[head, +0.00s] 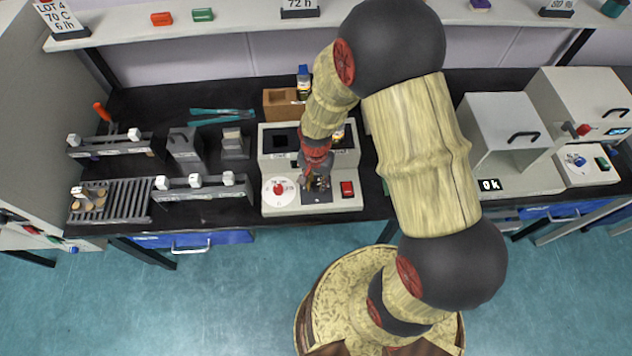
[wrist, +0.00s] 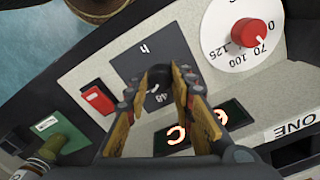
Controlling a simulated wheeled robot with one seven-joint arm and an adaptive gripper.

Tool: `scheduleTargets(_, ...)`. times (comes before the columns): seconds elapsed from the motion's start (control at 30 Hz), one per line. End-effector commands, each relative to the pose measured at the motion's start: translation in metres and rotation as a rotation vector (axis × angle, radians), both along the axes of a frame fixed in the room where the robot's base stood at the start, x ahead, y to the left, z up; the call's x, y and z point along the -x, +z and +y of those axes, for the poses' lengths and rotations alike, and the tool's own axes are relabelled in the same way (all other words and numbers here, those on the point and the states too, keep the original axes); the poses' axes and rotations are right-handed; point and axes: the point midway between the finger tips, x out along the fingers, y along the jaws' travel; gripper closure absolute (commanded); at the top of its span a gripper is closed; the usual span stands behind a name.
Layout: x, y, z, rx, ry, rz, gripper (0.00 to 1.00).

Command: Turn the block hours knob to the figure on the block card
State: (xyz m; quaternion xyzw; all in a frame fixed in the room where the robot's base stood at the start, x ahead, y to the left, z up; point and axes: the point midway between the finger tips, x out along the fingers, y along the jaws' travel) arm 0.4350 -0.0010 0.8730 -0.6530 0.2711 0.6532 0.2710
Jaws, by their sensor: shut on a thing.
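The block hours knob (wrist: 158,90) is a small black knob on a dark plate (wrist: 128,68) in the wrist view. A figure 4 shows above it, and what looks like 48 shows upside down below it. My gripper (wrist: 162,84) is shut on the knob, one finger on each side. Its pointer is not clear. In the head view my gripper (head: 316,181) is over the same dark plate (head: 318,196) and hides the knob. A card reading 72 h (head: 299,5) is on the shelf; another card (head: 62,17) reads LOT 4, 70 C, 6 /h.
Beside the plate are a white dial with a red knob (wrist: 249,33) and a red switch (wrist: 97,99). An orange-lit display (wrist: 200,125) lies close to the fingers. Racks (head: 110,203) stand left on the bench, grey machines (head: 500,125) right.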

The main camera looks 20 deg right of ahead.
Motion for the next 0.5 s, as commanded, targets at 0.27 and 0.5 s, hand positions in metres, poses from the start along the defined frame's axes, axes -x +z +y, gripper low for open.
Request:
scheduleTargets(0.27,-0.0001,0.0002,0.0001,0.0,-0.14,0.0,1.0)
scheduleTargets(0.5,-0.0002,-0.0001,0.0001,0.0,-0.19,0.0,1.0)
